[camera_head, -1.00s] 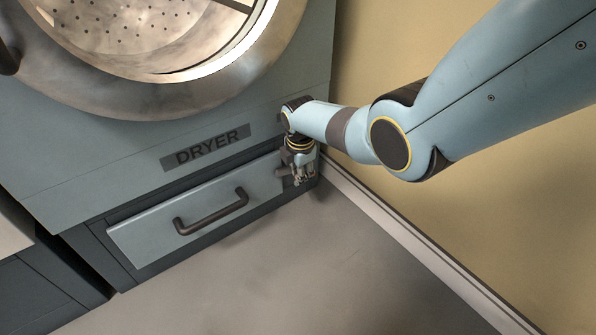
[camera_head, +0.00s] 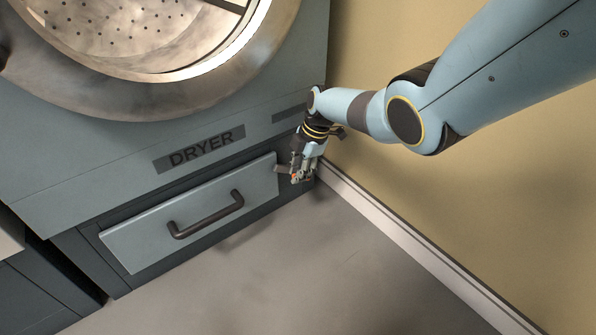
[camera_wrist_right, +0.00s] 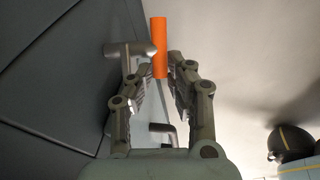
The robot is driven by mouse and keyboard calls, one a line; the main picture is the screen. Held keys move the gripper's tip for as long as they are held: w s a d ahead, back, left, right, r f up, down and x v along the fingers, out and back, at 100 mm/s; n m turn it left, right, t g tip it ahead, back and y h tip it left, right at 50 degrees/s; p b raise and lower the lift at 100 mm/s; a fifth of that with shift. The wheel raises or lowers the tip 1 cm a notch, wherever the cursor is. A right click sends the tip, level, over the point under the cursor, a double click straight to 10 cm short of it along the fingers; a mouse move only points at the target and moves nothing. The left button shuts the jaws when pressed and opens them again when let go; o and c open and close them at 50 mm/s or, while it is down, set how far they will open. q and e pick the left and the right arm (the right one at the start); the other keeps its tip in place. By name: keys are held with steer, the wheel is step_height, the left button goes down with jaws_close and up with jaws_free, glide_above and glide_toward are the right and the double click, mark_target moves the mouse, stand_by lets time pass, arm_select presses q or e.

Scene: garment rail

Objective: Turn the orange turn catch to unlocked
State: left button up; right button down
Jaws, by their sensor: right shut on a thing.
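The orange turn catch (camera_wrist_right: 159,42) shows in the right wrist view as an orange bar, upright in the picture, beside a grey stub (camera_wrist_right: 125,48) on the dryer's dark front. My right gripper (camera_wrist_right: 162,66) has its fingers on both sides of the bar's lower part and is shut on it. I cannot tell from these frames whether the catch is locked or unlocked. My left gripper is out of view.
The drawer (camera_head: 150,240) with its dark handle (camera_head: 207,217) is left of my gripper, below the dryer's round door (camera_head: 215,75). The yellow wall (camera_head: 480,200) and its white skirting (camera_head: 400,236) are close on the right. The floor (camera_head: 290,270) in front is clear.

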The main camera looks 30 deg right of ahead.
steer(key=c, duration=1.5)
jaws_free()
steer(key=shift+c, duration=0.2)
steer(key=v, duration=1.2)
